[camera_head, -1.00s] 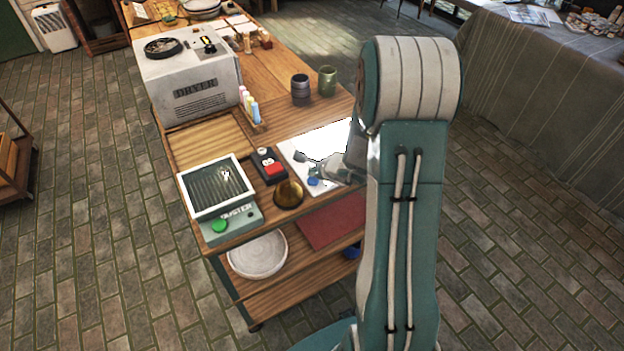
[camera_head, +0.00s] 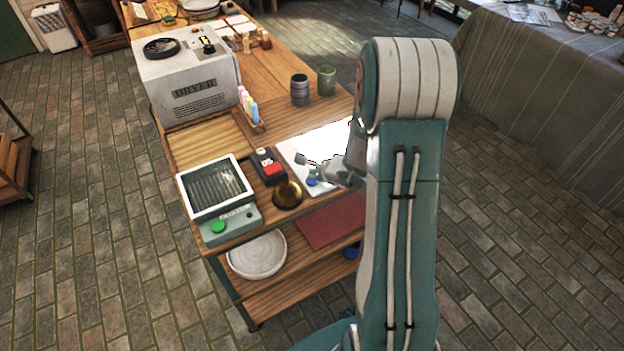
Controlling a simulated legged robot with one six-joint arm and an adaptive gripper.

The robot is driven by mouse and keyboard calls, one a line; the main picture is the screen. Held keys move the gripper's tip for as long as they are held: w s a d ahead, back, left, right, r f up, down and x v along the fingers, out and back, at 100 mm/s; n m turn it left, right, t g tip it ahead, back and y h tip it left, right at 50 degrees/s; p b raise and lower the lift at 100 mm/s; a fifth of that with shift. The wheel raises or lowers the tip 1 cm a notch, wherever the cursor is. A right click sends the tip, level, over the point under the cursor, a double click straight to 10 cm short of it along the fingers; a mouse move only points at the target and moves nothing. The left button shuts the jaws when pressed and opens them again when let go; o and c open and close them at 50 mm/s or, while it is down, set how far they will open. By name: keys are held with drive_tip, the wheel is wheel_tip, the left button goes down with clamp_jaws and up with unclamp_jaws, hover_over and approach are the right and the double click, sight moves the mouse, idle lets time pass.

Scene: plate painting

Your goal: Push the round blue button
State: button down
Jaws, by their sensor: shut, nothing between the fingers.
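The round blue button (camera_head: 312,182) is at the near side of a white panel (camera_head: 292,150) on the wooden table. It shows just below my gripper in the picture. My gripper (camera_head: 302,160) reaches out leftward from behind my arm, over the white panel. Its fingers look closed and hold nothing. Whether a fingertip touches the panel or the button cannot be told. My arm hides the right part of the panel.
A black box with a red button (camera_head: 272,169) and a brass bowl (camera_head: 287,196) stand left of the panel. The duster (camera_head: 230,224) with a green button is further left. Two cups (camera_head: 326,79) and the dryer (camera_head: 187,85) stand farther back.

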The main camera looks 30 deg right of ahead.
sight(314, 180)
drive_tip(key=shift+f, duration=0.45)
idle(0.8)
drive_tip(key=shift+r, duration=0.15)
drive_tip(key=shift+a+r, duration=0.1)
drive_tip(key=shift+r, duration=0.7)
drive_tip(key=shift+r, duration=3)
